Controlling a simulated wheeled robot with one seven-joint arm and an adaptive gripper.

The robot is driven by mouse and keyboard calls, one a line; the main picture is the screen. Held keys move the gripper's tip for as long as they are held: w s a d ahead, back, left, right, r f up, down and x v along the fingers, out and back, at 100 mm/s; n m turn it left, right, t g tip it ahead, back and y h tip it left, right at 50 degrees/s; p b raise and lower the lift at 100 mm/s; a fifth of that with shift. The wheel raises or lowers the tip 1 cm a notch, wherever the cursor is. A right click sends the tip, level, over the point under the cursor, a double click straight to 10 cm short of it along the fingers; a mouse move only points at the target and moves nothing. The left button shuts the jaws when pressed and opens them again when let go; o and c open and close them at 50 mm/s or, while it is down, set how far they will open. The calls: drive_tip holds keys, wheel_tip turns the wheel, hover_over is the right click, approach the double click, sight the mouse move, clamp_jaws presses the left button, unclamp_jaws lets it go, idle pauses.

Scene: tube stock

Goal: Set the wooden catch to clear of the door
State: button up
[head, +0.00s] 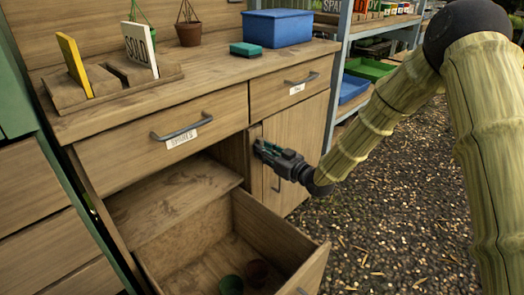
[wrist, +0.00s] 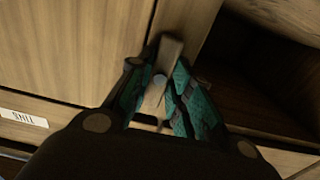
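The wooden catch (wrist: 168,52) is a small light bar with a round pivot, on the post between the door and the open bay. In the wrist view it runs roughly along the post; the fingers partly hide it, so I cannot tell whether it overlaps the door edge. The door (head: 300,140) is shut below the TINS drawer, and fills the upper left of the wrist view (wrist: 65,50). My gripper (head: 262,148) is at the post. Its teal fingers (wrist: 160,78) straddle the catch, apart, the right one very close to it.
The lower drawer (head: 315,268) is pulled out below, with small pots (head: 231,285) inside. The SPARES drawer (head: 165,140) above is shut. The bench top holds a blue box (head: 277,28) and a SOLD sign (head: 140,47). Gravel floor (head: 400,210) is open at right.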

drive_tip(key=o, duration=0.3)
drive_tip(key=v, duration=1.2)
